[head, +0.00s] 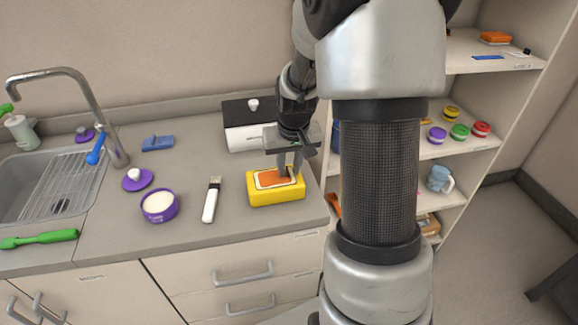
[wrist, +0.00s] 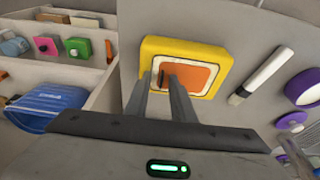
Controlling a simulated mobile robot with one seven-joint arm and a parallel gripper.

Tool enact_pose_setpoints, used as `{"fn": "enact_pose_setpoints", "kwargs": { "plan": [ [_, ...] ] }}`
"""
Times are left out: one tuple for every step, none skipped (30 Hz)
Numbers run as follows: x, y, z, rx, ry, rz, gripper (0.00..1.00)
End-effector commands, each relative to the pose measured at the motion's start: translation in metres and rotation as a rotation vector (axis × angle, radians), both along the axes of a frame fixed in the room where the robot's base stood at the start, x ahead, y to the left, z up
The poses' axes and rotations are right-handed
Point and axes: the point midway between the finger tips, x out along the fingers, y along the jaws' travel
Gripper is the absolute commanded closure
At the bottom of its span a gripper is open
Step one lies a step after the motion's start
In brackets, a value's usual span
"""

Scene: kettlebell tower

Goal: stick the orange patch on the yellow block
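The yellow block (head: 277,196) lies on the counter near its right front end; it also shows in the wrist view (wrist: 203,50). The orange patch (head: 268,179), with a pale border, lies flat on top of the block; the wrist view shows it too (wrist: 195,75). My gripper (head: 288,170) points down over the patch's right part in the head view. In the wrist view its two fingertips (wrist: 164,76) have a narrow gap with a small dark piece between them. I cannot tell whether the fingers grip that piece.
A white-and-dark box (head: 245,133) stands behind the block. A white-handled tool (head: 211,200) and a purple bowl (head: 159,207) lie to its left. The sink (head: 45,185) is at far left. Shelves (head: 470,152) with jars and a mug stand to the right.

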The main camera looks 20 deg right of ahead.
Motion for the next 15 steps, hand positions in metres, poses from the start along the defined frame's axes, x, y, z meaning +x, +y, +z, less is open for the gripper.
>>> {"fn": "enact_pose_setpoints", "kwargs": {
  "plan": [
    [-0.001, 0.002, -0.002, 0.002, 0.005, 0.002, 0.76],
    [-0.001, 0.002, -0.002, 0.002, 0.005, 0.002, 0.76],
    [-0.001, 0.002, -0.002, 0.002, 0.005, 0.002, 0.76],
    [-0.001, 0.002, -0.002, 0.003, 0.004, 0.003, 0.76],
    [-0.001, 0.002, -0.002, 0.003, 0.004, 0.003, 0.76],
    [-0.001, 0.002, -0.001, 0.003, 0.004, 0.003, 0.76],
    [-0.002, 0.003, 0.000, 0.003, 0.004, 0.003, 0.76],
    [-0.002, 0.002, 0.002, 0.002, 0.004, 0.002, 0.76],
    [-0.002, 0.002, 0.006, 0.002, 0.002, 0.002, 0.76],
    [-0.003, 0.002, 0.010, 0.002, 0.001, 0.002, 0.76],
    [-0.004, 0.003, 0.014, 0.002, 0.001, 0.002, 0.76],
    [-0.005, 0.003, 0.022, 0.001, -0.001, 0.002, 0.76],
    [-0.006, 0.003, 0.028, 0.001, -0.003, 0.001, 0.76],
    [-0.008, 0.003, 0.034, 0.001, -0.002, 0.001, 0.76],
    [-0.010, 0.003, 0.044, 0.000, -0.004, 0.001, 0.76]
  ]
}}
